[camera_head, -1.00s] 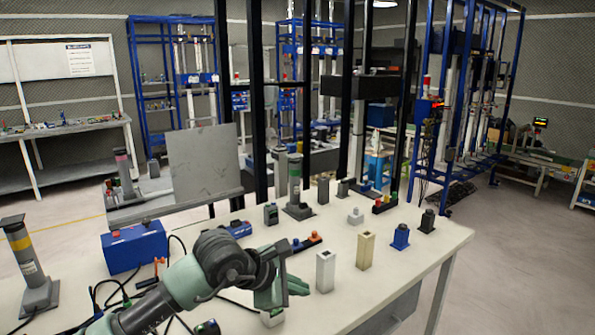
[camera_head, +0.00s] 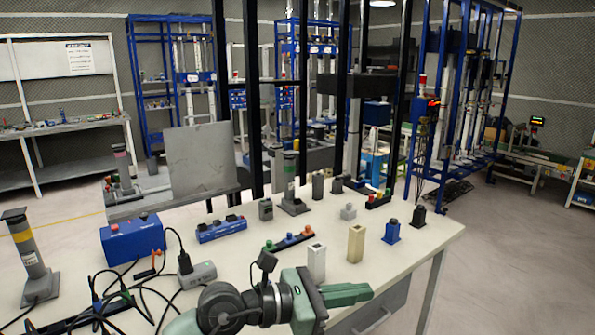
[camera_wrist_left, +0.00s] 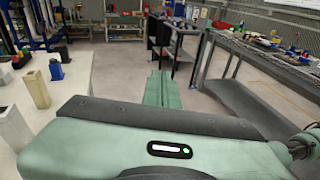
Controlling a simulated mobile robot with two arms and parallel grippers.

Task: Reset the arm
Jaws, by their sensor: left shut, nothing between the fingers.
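My left arm comes in from the bottom of the head view. Its green left gripper (camera_head: 346,295) points to the right above the front part of the white table (camera_head: 400,262). The fingers are closed together with nothing between them. In the left wrist view the shut green fingers (camera_wrist_left: 157,88) point away over the floor, beyond the table's edge in that picture. My right gripper does not show in either view.
A white block (camera_head: 316,262), a beige block (camera_head: 356,243) and a blue block (camera_head: 392,231) stand near the gripper. A blue box (camera_head: 132,242) and loose black cables lie at the left. Black posts rise behind the table.

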